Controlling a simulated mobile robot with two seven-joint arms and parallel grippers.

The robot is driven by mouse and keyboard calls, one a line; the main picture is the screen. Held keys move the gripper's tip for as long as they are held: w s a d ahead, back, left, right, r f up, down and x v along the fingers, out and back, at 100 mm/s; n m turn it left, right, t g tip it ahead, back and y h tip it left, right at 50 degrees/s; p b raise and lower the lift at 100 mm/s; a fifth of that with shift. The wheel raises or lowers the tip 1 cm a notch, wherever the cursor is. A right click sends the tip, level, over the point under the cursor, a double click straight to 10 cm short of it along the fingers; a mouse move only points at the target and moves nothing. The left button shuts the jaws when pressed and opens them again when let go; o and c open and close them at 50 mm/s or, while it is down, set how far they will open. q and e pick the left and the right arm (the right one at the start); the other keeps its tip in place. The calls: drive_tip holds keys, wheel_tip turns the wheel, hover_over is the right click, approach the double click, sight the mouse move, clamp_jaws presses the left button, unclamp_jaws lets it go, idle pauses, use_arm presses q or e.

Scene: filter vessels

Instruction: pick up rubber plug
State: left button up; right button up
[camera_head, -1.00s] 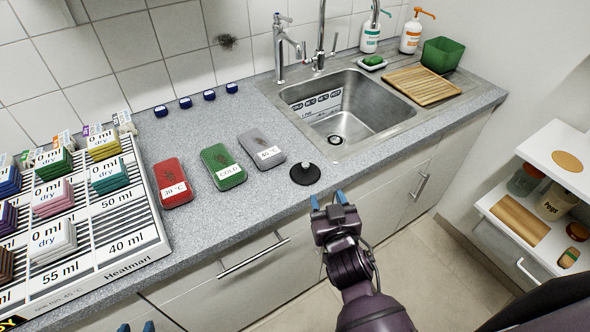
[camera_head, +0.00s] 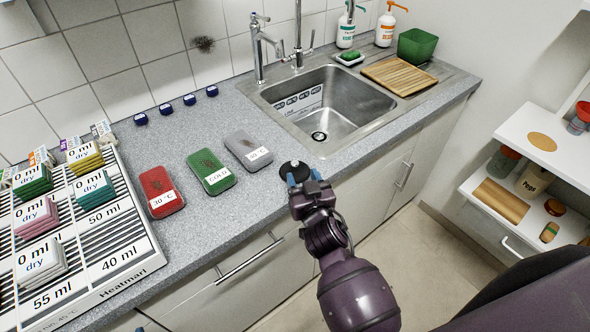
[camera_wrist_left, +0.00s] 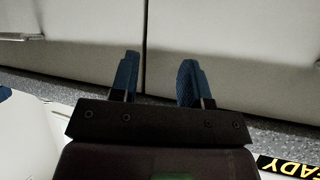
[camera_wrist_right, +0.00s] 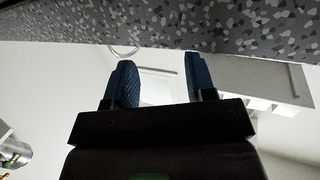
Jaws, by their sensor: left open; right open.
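I cannot make out the plug there. My left gripper (camera_wrist_left: 157,80) is open and empty, facing the pale cabinet fronts. It is not seen in the head view.
A rack (camera_head: 110,240) of labelled blocks stands farther left. A drawer handle (camera_head: 248,258) juts out below the counter.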

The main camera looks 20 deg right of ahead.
sight(296, 166)
drive_tip(key=shift+w+f, duration=0.2)
drive_tip(key=shift+w, duration=2.45)
drive_tip(key=shift+c, duration=0.4)
clamp_jaws()
